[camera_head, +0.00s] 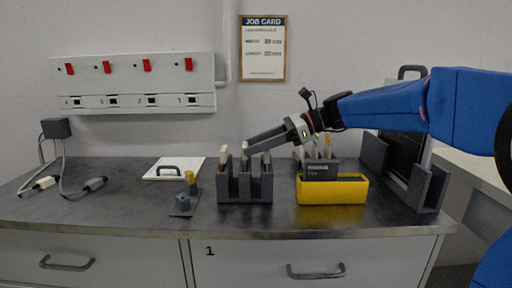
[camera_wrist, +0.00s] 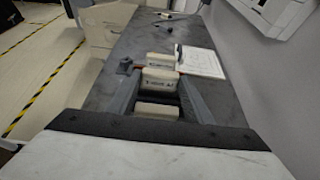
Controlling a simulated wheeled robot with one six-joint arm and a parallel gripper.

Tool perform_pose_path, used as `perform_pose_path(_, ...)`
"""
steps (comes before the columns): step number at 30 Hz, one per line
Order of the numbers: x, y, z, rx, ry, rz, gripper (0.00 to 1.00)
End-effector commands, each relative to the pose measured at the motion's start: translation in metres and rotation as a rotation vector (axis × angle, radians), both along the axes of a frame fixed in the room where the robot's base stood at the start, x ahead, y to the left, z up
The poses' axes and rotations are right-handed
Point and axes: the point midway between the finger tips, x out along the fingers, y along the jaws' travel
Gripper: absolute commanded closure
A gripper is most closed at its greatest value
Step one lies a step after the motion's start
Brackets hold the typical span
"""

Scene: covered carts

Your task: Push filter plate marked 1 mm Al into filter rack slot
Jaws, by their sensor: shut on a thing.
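A dark grey filter rack (camera_head: 232,195) stands on the bench at the centre. Several pale-topped filter plates stand upright in it: a left one (camera_head: 224,152), a middle one (camera_head: 245,160) and a right one (camera_head: 266,159). My gripper (camera_head: 249,148) reaches in from the right, with its fingertips at the top of the middle plate. In the wrist view its fingers flank pale plate tops, a farther one (camera_wrist: 160,80) and a nearer one (camera_wrist: 157,111). The gripper is shut on what looks like the middle plate. The markings are too small to read, so I cannot tell which is 1 mm Al.
A large grey upright holder (camera_head: 425,190) stands far right.

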Motion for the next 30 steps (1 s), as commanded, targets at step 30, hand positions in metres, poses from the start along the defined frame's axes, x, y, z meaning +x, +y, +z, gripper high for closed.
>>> perform_pose_path(30, 0.0, 0.0, 0.033, 0.001, -0.001, -0.001, 0.79)
